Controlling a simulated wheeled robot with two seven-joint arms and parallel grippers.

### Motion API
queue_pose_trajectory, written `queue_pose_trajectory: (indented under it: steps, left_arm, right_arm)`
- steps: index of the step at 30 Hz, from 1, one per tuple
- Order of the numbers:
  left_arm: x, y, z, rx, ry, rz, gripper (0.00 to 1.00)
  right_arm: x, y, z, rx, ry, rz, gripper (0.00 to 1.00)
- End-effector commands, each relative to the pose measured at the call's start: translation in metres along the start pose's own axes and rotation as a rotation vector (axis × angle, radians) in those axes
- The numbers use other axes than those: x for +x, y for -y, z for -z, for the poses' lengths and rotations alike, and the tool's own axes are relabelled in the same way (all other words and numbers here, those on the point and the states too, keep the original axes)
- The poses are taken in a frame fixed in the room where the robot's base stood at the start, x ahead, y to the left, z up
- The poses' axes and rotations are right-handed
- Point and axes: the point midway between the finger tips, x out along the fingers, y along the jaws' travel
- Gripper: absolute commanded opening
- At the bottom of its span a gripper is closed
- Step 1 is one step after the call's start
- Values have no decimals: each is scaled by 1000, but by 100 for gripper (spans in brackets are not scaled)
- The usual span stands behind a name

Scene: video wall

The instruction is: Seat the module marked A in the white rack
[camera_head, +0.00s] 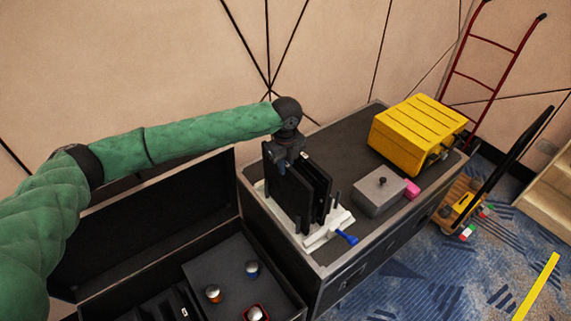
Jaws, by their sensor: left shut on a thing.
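My left gripper (287,161) comes in from the left on a green-sleeved arm. It points down and is shut on the top edge of a black, flat module (288,200). The module is upright, over or in the white rack (316,236); I cannot tell how deep its lower edge sits. A second black panel (319,180) stands upright just to its right in the rack. No letter A is readable on either one. A blue lever (347,237) sticks out at the rack's front right. My right gripper is not in view.
The rack stands on a black case (350,128) beside a grey box (379,190), a pink block (411,188) and a yellow unit (416,133). An open case (214,260) with several small knobs is at the lower left. A red hand truck (487,75) leans behind.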

Motion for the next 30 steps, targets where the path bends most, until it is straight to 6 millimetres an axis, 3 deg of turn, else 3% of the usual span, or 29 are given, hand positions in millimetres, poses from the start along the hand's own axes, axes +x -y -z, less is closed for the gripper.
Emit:
queue_pose_trajectory:
  steps: [13,14,17,23,27,30]
  left_arm:
    - [2,0,0,0,0,1,0]
    - [2,0,0,0,0,1,20]
    - [2,0,0,0,0,1,40]
    - [2,0,0,0,0,0,40]
    - [3,0,0,0,0,-1,62]
    - [3,0,0,0,0,0,62]
  right_arm:
    - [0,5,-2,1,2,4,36]
    - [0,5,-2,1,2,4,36]
    - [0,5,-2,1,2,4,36]
    - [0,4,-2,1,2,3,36]
    - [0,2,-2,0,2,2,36]
    - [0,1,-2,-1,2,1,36]
